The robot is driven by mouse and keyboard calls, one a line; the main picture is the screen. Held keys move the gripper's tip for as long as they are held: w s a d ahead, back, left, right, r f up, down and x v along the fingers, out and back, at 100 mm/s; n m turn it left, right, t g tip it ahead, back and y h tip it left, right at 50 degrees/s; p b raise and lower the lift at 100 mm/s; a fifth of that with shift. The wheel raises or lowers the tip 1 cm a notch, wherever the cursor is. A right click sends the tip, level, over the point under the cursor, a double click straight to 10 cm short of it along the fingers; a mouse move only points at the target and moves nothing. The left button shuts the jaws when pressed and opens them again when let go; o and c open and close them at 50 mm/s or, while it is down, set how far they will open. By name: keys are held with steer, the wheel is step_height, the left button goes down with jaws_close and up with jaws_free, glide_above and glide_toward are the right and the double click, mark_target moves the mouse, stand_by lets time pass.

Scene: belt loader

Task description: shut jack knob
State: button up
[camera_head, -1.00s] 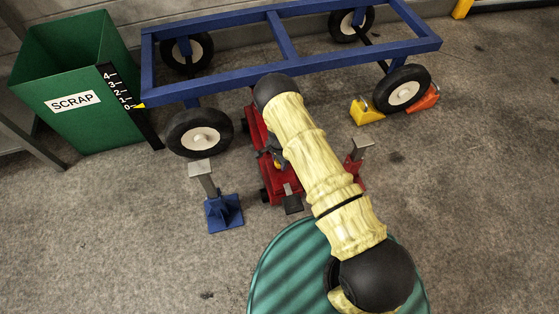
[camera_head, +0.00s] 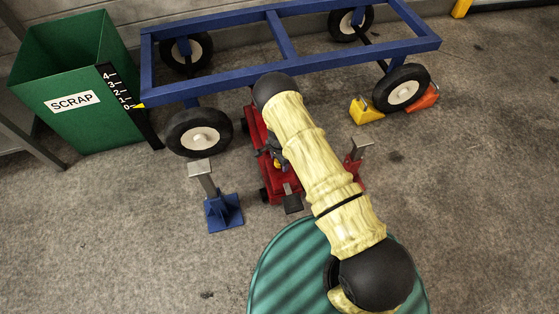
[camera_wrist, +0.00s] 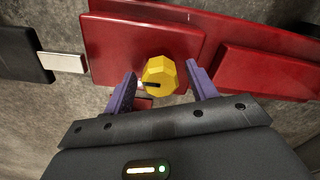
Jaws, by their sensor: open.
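The jack knob (camera_wrist: 160,76) is yellow and faceted with a dark mark on its face. It sits on the red jack (camera_wrist: 112,42) in the wrist view. My gripper (camera_wrist: 161,88) is open, with one purple finger on each side of the knob and visible gaps between. In the head view the red jack (camera_head: 255,130) stands under the front edge of the blue cart frame (camera_head: 330,58). My arm crosses in front of it and hides part of it. The knob shows only as a small yellow spot (camera_head: 277,163) there, beside my gripper.
A blue jack stand (camera_head: 223,210) is left of the jack, and a red stand (camera_head: 355,158) is to its right. Yellow (camera_head: 366,111) and orange (camera_head: 424,99) chocks flank a wheel. A green scrap bin (camera_head: 75,125) with a scale stands at left.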

step_height(320, 180, up, 17)
steer(key=p, duration=0.6)
steer(key=s+d+r+n+t, duration=0.1)
steer(key=s+d+r+n, duration=0.2)
steer(key=r, duration=0.8)
steer(key=s+d+r+n, duration=0.2)
steer(key=d+r, duration=0.3)
steer(key=r, duration=0.5)
steer(key=s+d+r+n+t, duration=0.2)
steer(key=s+d+r+n, duration=0.4)
steer(key=s+r, duration=0.65)
steer(key=w+p+v, duration=0.2)
steer(key=p+v, duration=0.9)
steer(key=p, duration=0.1)
steer(key=w+r+p+v, duration=0.1)
steer(key=w+p+v, duration=0.2)
steer(key=p+v, duration=0.8)
steer(key=w+d+r+p+v, duration=0.1)
steer(key=w+p+v, duration=0.1)
steer(key=p+v, duration=1)
steer(key=shift+w+m+p, duration=0.25)
steer(key=shift+m+p, duration=0.05)
steer(key=shift+p, duration=0.35)
